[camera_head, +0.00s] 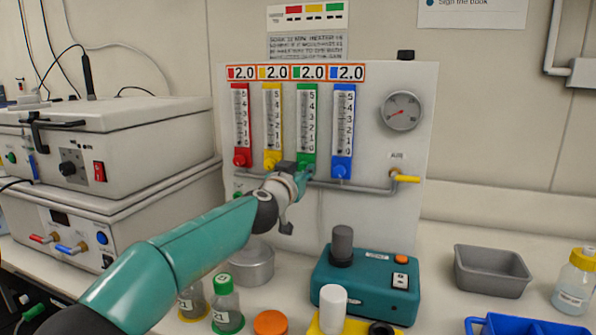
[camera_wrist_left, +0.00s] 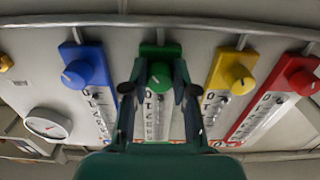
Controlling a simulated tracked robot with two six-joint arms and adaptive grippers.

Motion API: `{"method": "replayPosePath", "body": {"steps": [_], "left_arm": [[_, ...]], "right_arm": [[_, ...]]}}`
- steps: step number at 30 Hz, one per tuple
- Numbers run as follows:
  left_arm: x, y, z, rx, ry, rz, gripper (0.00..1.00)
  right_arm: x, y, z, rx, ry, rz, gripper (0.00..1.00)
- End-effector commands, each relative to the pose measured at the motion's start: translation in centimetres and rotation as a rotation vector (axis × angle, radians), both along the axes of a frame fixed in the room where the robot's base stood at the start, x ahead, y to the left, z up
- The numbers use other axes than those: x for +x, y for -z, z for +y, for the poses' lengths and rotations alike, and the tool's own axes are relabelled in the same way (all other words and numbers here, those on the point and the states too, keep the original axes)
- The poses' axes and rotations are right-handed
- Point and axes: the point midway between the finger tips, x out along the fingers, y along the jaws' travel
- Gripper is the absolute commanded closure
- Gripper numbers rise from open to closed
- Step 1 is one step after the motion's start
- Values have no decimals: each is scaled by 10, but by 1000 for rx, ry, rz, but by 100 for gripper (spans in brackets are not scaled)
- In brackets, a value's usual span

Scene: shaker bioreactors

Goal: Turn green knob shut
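The green knob (camera_wrist_left: 159,75) sits at the foot of the green flowmeter in the left wrist view, where the panel appears upside down. My left gripper (camera_wrist_left: 160,66) has one finger on each side of this knob, with a small gap between the fingertips; I cannot tell whether they touch it. In the head view my left gripper (camera_head: 302,170) is at the foot of the green flowmeter (camera_head: 307,115) and mostly hides the green knob. My right gripper is in neither view.
The red knob (camera_head: 242,157), yellow knob (camera_head: 272,160) and blue knob (camera_head: 341,171) flank the green one closely. A pipe with a yellow-handled valve (camera_head: 406,178) runs below. A teal device (camera_head: 366,285), bottles and a grey tray (camera_head: 491,270) stand on the bench.

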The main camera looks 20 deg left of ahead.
Motion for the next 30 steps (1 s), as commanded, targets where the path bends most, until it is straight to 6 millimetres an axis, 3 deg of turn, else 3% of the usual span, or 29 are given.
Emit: {"method": "replayPosePath", "body": {"steps": [2,3,14,30], "left_arm": [[0,0,0,0,0,0,100],[-1,0,12,3,-6,0,100],[-1,0,3,-56,-6,1,100],[-1,-1,2,-471,-4,15,100]], "right_arm": [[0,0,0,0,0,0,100],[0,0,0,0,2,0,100],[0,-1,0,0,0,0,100],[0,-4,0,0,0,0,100]]}}
